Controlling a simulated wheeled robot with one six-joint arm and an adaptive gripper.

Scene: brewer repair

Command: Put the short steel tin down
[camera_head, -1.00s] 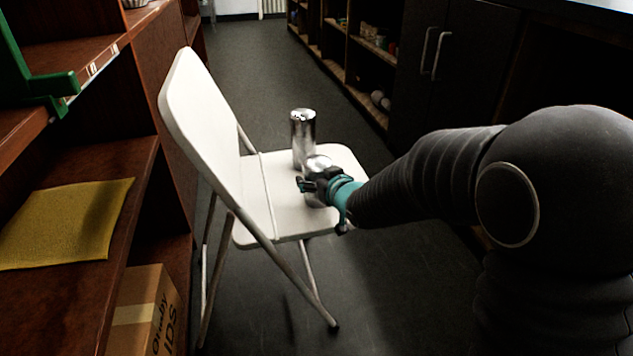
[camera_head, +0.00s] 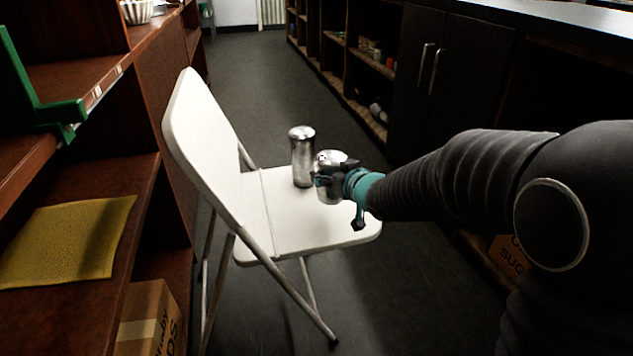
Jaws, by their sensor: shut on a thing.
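The short steel tin (camera_head: 328,164) is a shiny, squat metal can over the right part of the white folding chair's seat (camera_head: 290,232). My gripper (camera_head: 328,178) is shut on it, reaching in from the right. I cannot tell for sure whether the tin's base touches the seat or hangs just above it. A taller steel tin (camera_head: 302,158) stands upright on the seat, just left of and behind the short one. My gripper hides part of the short tin.
A wooden shelf unit at the left holds a yellow cloth (camera_head: 65,240), a green object (camera_head: 45,112) and a cardboard box (camera_head: 148,318) below. Dark cabinets (camera_head: 450,85) line the right. The front and left of the seat are bare.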

